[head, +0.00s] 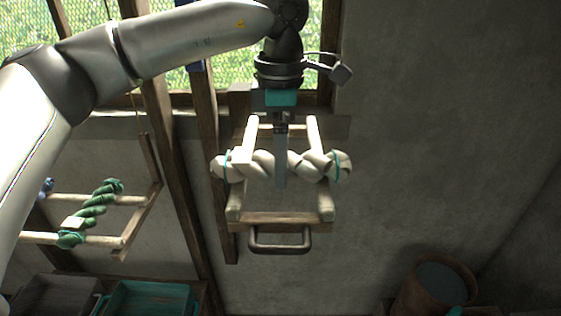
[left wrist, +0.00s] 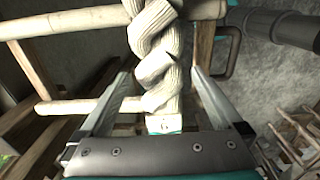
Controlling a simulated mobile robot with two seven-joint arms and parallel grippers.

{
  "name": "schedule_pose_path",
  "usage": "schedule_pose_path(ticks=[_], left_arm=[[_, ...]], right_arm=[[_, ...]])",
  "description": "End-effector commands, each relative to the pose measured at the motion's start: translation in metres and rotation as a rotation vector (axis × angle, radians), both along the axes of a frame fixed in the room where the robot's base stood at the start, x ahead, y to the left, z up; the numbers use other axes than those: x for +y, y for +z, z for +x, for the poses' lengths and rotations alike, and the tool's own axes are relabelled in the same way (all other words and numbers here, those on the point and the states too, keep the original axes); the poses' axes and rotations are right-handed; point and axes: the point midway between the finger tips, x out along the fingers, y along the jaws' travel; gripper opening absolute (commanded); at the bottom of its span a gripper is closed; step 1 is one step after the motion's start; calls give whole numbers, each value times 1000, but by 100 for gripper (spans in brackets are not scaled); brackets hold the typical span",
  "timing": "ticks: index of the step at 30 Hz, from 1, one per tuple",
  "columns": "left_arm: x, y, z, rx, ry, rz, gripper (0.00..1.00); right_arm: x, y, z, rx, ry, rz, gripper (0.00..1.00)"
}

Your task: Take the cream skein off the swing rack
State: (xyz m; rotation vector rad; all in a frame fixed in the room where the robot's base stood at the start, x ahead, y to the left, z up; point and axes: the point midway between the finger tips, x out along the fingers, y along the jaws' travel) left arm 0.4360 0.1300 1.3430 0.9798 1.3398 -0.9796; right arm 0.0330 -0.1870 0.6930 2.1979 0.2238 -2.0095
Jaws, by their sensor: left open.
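The cream skein (head: 257,163) is a twisted hank with teal ties near its ends. It lies across the two pale rails of the swing rack (head: 285,219), a wooden frame with a dark handle below its front bar. My left gripper (head: 281,182) points down over the middle of the skein and hides part of it. In the left wrist view the skein (left wrist: 160,55) runs between the two fingers of my open left gripper (left wrist: 163,85), with space on both sides. A pale tag shows at the skein's near end. My right gripper is not in view.
A second rack (head: 140,222) at the left holds a green skein (head: 95,208). Below it stand a teal crate (head: 150,299) and a dark crate (head: 55,297). A brown pot (head: 437,285) stands at lower right. Dark wooden posts (head: 175,150) rise left of the swing rack.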

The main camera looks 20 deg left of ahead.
Motion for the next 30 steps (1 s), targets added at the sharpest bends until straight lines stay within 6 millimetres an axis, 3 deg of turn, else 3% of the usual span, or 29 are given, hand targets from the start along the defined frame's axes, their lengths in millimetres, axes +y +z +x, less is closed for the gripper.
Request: schedule_pose_path(ticks=[5, 30], left_arm=[[0, -1, 0, 0, 1, 0, 100], [0, 0, 0, -1, 0, -1, 7]], right_arm=[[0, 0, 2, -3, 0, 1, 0], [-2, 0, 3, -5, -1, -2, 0]])
